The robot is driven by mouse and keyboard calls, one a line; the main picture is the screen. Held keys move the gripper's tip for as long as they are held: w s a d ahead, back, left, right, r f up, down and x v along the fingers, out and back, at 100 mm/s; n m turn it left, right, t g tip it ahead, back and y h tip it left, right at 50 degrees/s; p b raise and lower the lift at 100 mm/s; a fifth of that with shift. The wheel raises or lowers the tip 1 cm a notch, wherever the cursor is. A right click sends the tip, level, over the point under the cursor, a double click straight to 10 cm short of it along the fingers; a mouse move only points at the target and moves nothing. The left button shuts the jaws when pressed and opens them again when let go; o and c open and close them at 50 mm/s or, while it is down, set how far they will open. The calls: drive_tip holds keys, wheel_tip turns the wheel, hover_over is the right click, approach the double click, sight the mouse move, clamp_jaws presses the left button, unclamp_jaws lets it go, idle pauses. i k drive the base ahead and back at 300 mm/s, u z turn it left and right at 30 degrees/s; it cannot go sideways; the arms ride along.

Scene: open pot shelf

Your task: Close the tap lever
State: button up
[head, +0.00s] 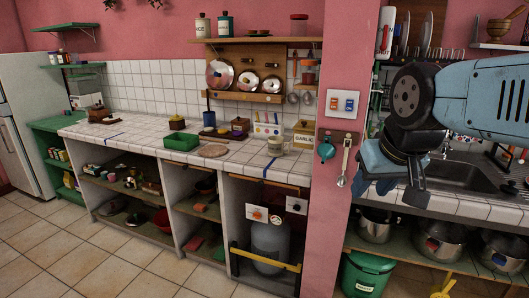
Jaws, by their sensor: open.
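I cannot clearly make out a tap with its lever. A slim metal lever-like piece (344,163) hangs on the pink pillar, beside a teal round piece (326,151) on a reddish plate. Which of these, if either, belongs to a tap is too small to tell. The grey sink (462,178) is at the right, partly hidden behind my arm. My gripper (394,188) is open and points down, in front of the counter between pillar and sink. It shows to the right of the metal piece, apart from it in the picture, with nothing visible between its fingers.
A switch box (342,103) is on the pillar (334,225). Steel pots (446,245) stand under the sink counter, with a green bin (367,274) below. The floor at left is clear.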

sight(445, 143)
drive_tip(key=u, duration=0.5)
drive_tip(key=i, duration=1.75)
drive_tip(key=z, duration=0.6)
drive_tip(key=k, duration=0.8)
drive_tip(key=z, duration=0.2)
drive_tip(key=i, duration=0.8)
drive_tip(key=u, duration=0.1)
